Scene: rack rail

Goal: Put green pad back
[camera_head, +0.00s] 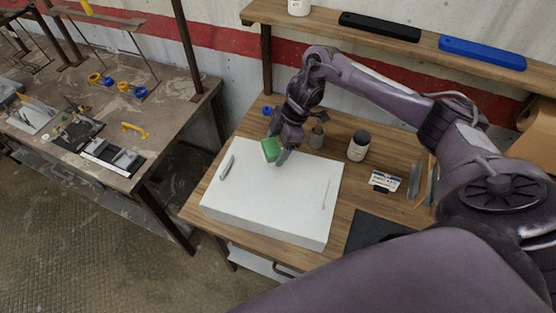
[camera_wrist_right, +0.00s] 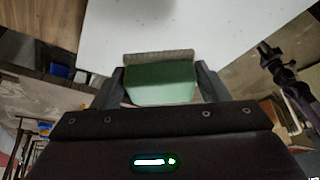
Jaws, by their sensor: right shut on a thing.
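The green pad (camera_head: 270,149) is held between the fingers of my right gripper (camera_head: 278,153), over the back edge of the white box-like block. In the right wrist view the green pad (camera_wrist_right: 160,82) sits between the two fingers of my right gripper (camera_wrist_right: 160,85), with a grey-brown layer along its far edge. Whether the pad touches the white surface I cannot tell. My left gripper is not in view.
The white block (camera_head: 270,200) stands on a wooden table (camera_head: 210,208), with a grey bar-shaped item (camera_head: 227,167) on it. A shelf (camera_head: 330,17) runs behind.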

